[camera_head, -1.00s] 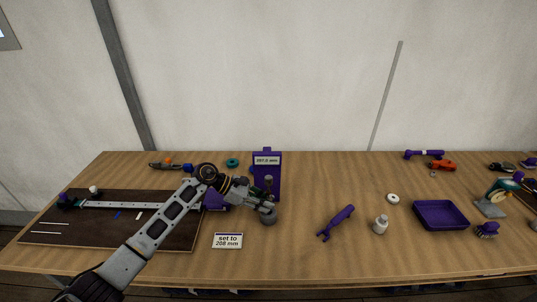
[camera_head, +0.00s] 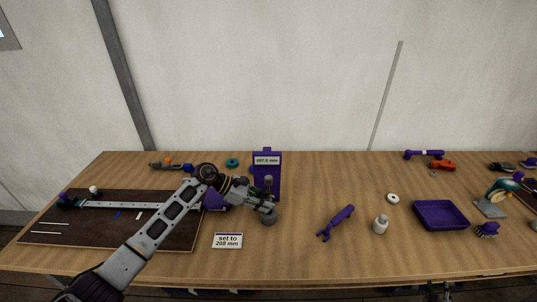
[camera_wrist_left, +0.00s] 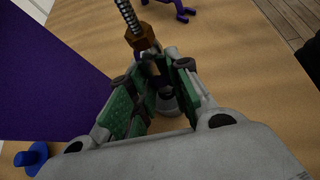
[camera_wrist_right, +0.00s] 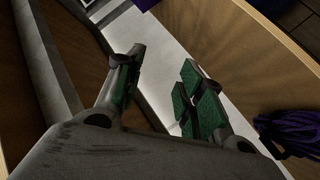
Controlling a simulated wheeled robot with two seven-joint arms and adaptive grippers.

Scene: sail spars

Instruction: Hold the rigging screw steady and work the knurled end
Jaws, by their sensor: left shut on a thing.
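The rigging screw (camera_head: 268,181) stands upright before a purple gauge (camera_head: 267,160) whose small readout looks like 207.5 mm. My left gripper (camera_head: 265,204) is at its lower part, above a grey round foot (camera_head: 269,218). In the left wrist view its threaded rod (camera_wrist_left: 128,14) and bronze nut (camera_wrist_left: 143,38) rise beyond my left fingers (camera_wrist_left: 160,78). These fingers are shut on the screw's lower part, mostly hidden between the pads; I cannot tell whether that part is knurled. A card (camera_head: 227,241) reads "set to 208 mm". My right gripper (camera_wrist_right: 160,88) is open and empty.
A purple wrench-like tool (camera_head: 337,222), a white bottle (camera_head: 381,225) and a purple tray (camera_head: 440,215) lie to the right. A dark board (camera_head: 110,235) with a spar (camera_head: 130,205) is at left. Purple cord (camera_wrist_right: 292,130) shows beside my right gripper. The bench centre is mostly clear.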

